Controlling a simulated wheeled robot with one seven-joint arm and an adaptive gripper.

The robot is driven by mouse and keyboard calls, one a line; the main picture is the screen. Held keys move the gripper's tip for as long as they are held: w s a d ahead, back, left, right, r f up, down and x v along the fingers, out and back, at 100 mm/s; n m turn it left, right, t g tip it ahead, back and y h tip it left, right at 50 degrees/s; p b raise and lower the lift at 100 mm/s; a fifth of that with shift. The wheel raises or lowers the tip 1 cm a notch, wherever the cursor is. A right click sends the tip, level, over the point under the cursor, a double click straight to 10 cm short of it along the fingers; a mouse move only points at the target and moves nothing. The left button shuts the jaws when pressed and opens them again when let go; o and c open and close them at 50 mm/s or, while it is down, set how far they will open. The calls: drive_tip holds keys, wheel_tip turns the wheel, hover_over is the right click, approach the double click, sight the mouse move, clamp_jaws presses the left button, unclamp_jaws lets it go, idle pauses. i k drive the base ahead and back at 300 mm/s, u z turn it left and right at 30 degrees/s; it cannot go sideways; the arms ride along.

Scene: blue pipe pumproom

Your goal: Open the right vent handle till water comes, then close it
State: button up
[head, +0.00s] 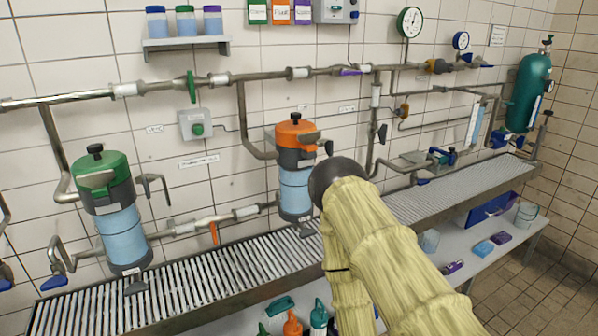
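Two filter housings with clear blue bowls hang on the wall pipes. The right one (295,192) has an orange cap with a black knob and a dark lever-like part (310,138) at its right side. A small dark piece shows beside that part, just above my arm; I cannot tell what it is. The left housing (121,237) has a green cap and a black knob. My sleeved arm rises from the lower right, its dark rounded joint just right of the orange-capped housing. My gripper is not visible. No running water can be made out.
A slatted grey drain bench (220,272) runs beneath the housings. Bottles (292,325), a blue crate (490,209) and small boxes stand on the shelf below. Pipes, gauges (410,22) and a teal tank (527,93) line the wall.

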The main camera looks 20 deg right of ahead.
sight(329, 146)
drive_tip(key=z, duration=0.5)
drive_tip(key=k, duration=0.5)
drive_tip(key=u, duration=0.2)
drive_tip(key=i, duration=0.95)
drive_tip(key=z, duration=0.5)
